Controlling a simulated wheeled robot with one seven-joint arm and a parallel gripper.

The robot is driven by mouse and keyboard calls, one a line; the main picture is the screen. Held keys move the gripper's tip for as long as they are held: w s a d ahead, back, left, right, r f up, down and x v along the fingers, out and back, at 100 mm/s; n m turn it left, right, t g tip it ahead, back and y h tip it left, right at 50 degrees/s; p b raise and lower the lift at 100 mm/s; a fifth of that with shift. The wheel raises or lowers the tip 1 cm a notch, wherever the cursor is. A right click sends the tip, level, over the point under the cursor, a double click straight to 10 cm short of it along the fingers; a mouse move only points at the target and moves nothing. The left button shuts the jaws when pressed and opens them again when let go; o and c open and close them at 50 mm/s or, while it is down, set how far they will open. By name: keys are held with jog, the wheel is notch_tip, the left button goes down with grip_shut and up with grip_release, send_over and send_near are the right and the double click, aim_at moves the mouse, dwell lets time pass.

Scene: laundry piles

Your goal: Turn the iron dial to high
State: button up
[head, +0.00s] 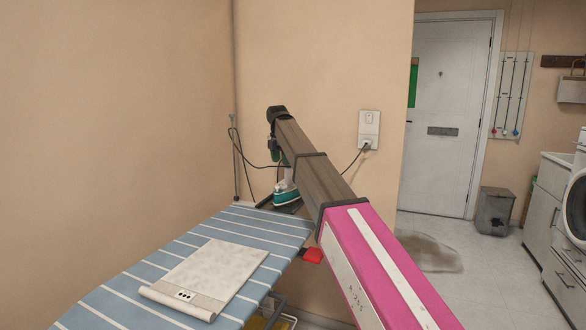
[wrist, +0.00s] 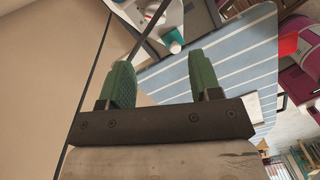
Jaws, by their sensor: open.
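The iron (head: 286,193), teal and white, sits on a dark rest at the far end of the ironing board (head: 225,232). In the wrist view the iron (wrist: 172,42) shows partly, at the top beyond my fingers.
A red object (head: 312,256) sits at the board's right edge. A dark cord runs to the wall socket (head: 368,130). A wall stands close behind. Floor to the right has a stain (head: 428,253).

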aim_at(283, 183)
jog(key=shift+g+y, duration=0.3)
jog(key=shift+g, duration=0.1)
jog(key=f, duration=1)
jog(key=shift+w+d, duration=0.3)
jog(key=shift+d, duration=0.1)
jog(key=shift+f, duration=0.3)
jog(key=shift+n, duration=0.6)
jog(key=shift+w+r, duration=0.1)
jog(key=shift+r, duration=0.25)
notch_tip(283, 183, up, 10)
jog(key=shift+r, duration=0.15)
jog(key=shift+w+d, duration=0.1)
jog(key=shift+w, duration=0.05)
